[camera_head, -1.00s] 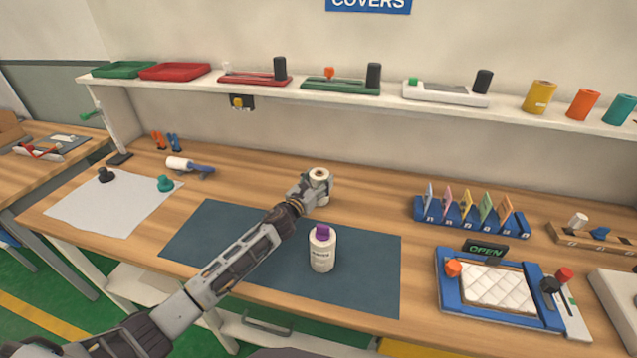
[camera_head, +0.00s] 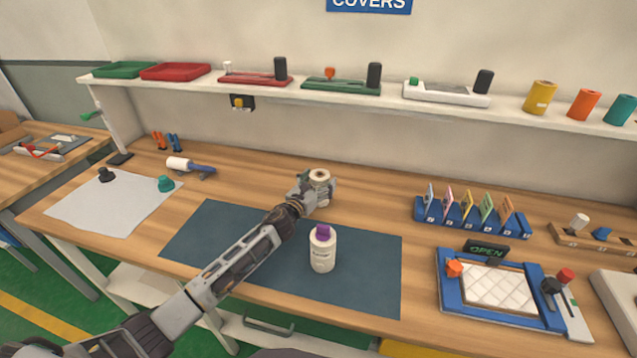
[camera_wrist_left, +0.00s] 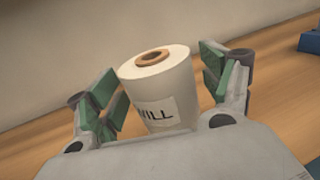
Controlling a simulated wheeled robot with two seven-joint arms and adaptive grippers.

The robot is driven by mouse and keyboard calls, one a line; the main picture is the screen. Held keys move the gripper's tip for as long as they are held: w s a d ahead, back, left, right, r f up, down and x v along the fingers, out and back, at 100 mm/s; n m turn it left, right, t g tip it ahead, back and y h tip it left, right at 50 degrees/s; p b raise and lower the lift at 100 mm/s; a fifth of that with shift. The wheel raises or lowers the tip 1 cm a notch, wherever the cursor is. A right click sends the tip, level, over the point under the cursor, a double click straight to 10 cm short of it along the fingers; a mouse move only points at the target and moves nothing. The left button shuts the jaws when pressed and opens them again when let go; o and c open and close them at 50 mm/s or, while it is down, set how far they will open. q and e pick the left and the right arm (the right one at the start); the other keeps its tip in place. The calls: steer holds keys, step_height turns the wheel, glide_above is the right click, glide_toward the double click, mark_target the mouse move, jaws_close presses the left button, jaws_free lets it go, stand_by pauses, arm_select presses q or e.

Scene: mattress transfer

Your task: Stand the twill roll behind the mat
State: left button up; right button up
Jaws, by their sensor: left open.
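The twill roll (camera_head: 319,178), cream with a brown core, stands upright on the wooden bench just behind the dark blue mat (camera_head: 215,232). In the left wrist view the roll (camera_wrist_left: 162,85) shows its label, partly readable as "ILL". My left gripper (camera_head: 316,188) is around the roll. In the wrist view its green-padded fingers (camera_wrist_left: 160,90) stand either side of the roll, open, with a gap visible on each side. The roll's foot is hidden by the gripper. My right gripper is not in view.
A white bottle with a purple cap (camera_head: 322,250) stands on the mat. A blue card rack (camera_head: 470,218) and a blue frame with a quilted pad (camera_head: 497,287) are to the right. A lint roller (camera_head: 188,166) lies to the left. Bare bench lies right of the roll.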

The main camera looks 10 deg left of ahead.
mark_target(315, 186)
arm_select(q)
steer(key=shift+r, duration=0.15)
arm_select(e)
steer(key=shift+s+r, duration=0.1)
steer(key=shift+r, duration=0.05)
arm_select(q)
steer(key=shift+v, duration=4.75)
steer(key=shift+s+a, duration=0.2)
steer(key=shift+s, duration=0.45)
steer(key=shift+s+a+b, duration=0.2)
steer(key=shift+s+b, duration=0.1)
steer(key=shift+s, duration=0.2)
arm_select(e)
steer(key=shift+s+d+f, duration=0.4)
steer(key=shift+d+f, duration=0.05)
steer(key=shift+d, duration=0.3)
